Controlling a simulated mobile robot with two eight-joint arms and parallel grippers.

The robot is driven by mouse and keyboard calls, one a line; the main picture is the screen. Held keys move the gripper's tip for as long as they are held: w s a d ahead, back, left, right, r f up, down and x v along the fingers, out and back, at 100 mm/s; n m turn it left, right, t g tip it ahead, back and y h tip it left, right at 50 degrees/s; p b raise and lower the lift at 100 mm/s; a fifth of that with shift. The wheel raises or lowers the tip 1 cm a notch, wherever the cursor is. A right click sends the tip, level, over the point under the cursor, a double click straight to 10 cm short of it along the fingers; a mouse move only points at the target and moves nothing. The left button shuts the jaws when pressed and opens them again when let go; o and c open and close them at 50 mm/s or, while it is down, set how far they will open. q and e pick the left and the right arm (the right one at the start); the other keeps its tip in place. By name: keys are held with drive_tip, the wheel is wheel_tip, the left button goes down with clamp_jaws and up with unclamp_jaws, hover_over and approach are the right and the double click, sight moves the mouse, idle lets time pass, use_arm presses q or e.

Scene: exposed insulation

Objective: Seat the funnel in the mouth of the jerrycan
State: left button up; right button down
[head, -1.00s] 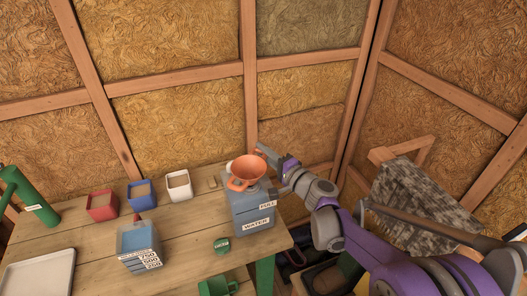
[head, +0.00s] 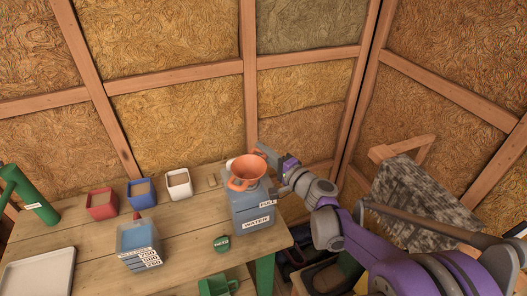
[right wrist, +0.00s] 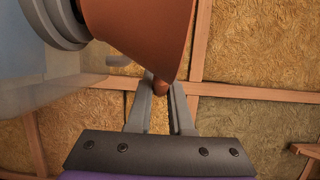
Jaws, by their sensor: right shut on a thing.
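The orange funnel (head: 247,169) is over the top of the grey-blue jerrycan (head: 248,207), which stands on the table's right end with two labels on it. My right gripper (head: 264,150) is shut on a small tab at the funnel's rim. In the right wrist view the tab of the funnel (right wrist: 140,30) sits between the fingertips (right wrist: 160,88). The narrow end of the funnel lies close to the grey round collar of the jerrycan (right wrist: 58,20); whether the spout is inside the mouth is hidden. My left gripper is not in view.
A green cap (head: 221,243) lies in front of the jerrycan.

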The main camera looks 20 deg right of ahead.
drive_tip(key=shift+f, duration=0.4)
idle(0.8)
drive_tip(key=c, duration=0.7)
unclamp_jaws()
drive_tip(key=shift+c, duration=0.2)
drive_tip(key=b+v, duration=0.1)
drive_tip(key=v, duration=0.9)
drive_tip(key=shift+s+d, duration=0.15)
drive_tip(key=shift+s, duration=0.25)
